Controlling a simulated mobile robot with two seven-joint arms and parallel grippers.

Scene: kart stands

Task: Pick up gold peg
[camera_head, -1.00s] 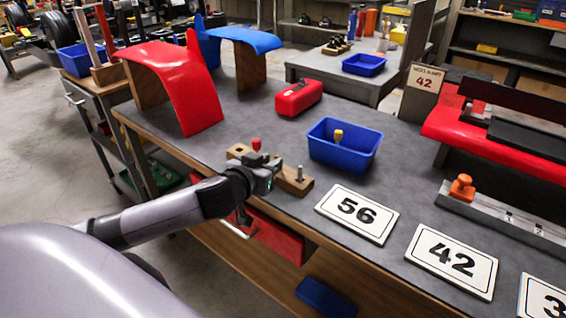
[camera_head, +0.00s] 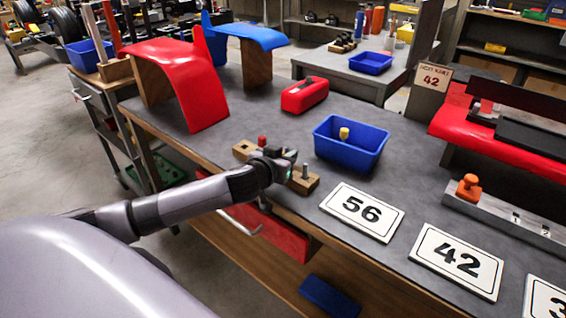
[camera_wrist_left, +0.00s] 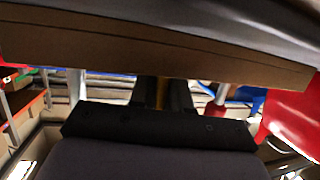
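A wooden block (camera_head: 306,182) stands near the front edge of the workbench, with a red peg (camera_head: 262,141) at its left part and a grey metal peg (camera_head: 305,171) at its right part. My left gripper (camera_head: 287,160) is over the middle of the block, between these two pegs, and hides that part. In the left wrist view a narrow gold strip, seemingly the gold peg (camera_wrist_left: 161,93), shows between the dark fingers of my left gripper (camera_wrist_left: 162,97). Whether the fingers press on it is unclear. My right gripper is out of view.
A blue bin (camera_head: 322,148) with a yellow peg (camera_head: 344,133) stands just behind the block. A red toolbox (camera_head: 304,95) is farther back. Number plates 56 (camera_head: 362,212) and 42 (camera_head: 457,261) lie to the right. Red bodywork (camera_head: 183,75) stands at left.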

